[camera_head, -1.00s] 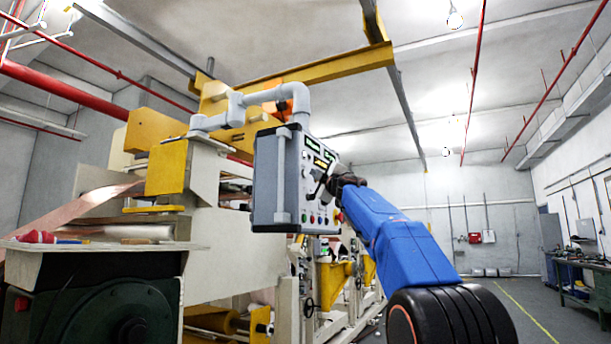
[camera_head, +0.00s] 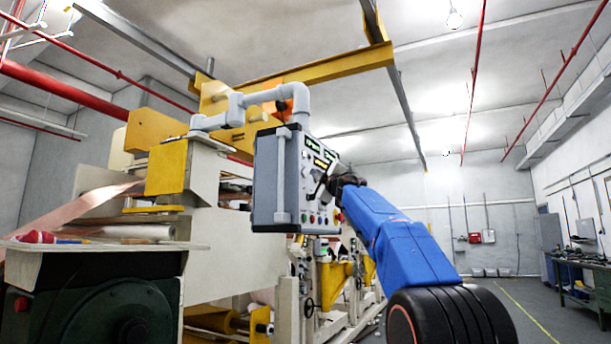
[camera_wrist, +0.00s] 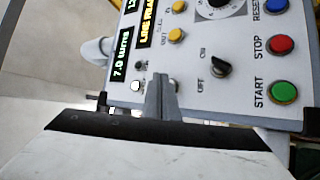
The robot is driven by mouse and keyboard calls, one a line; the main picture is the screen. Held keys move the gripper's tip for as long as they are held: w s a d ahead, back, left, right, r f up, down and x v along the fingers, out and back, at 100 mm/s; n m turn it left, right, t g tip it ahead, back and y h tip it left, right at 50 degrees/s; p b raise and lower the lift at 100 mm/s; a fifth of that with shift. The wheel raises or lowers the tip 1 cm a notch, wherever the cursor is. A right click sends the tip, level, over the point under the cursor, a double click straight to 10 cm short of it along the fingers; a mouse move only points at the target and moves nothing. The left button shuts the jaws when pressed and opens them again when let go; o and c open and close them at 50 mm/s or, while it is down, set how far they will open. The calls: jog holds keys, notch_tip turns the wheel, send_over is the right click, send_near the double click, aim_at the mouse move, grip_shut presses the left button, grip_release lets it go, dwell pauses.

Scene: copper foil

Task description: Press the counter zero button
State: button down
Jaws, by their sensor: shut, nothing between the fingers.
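The grey control box (camera_head: 267,180) hangs from a pipe arm, and its button panel (camera_wrist: 205,85) faces my gripper. In the wrist view a display reading "7.0 turns" (camera_wrist: 122,55) is at upper left. A small pale button (camera_wrist: 138,86) sits just below it, its label unreadable. My gripper (camera_wrist: 160,82) is shut and empty. Its narrow tips are over the lower left of the panel, just right of that button; they partly hide the panel there. I cannot tell whether they touch it. In the head view my gripper (camera_head: 325,184) is at the panel's face, mostly hidden.
Close by on the panel are yellow buttons (camera_wrist: 176,35), a black on/off knob (camera_wrist: 221,68), and green start (camera_wrist: 284,91), red stop (camera_wrist: 281,45) and blue reset (camera_wrist: 277,6) buttons. The foil machine (camera_head: 230,255) stands behind the box. The floor at right is open.

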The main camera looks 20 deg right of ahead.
jog(key=shift+w+a, duration=0.1)
dwell(0.3)
jog(key=shift+w+a, duration=0.2)
jog(key=shift+w, duration=0.05)
jog(key=shift+w+a, duration=0.3)
jog(key=shift+w, duration=0.05)
dwell(1.1)
jog(key=shift+d, duration=0.1)
jog(key=shift+s+d, duration=0.45)
jog(key=shift+s, duration=0.25)
jog(key=s+d, duration=0.1)
jog(key=s, duration=0.1)
jog(key=s+d, duration=0.2)
dwell(0.7)
dwell(1.1)
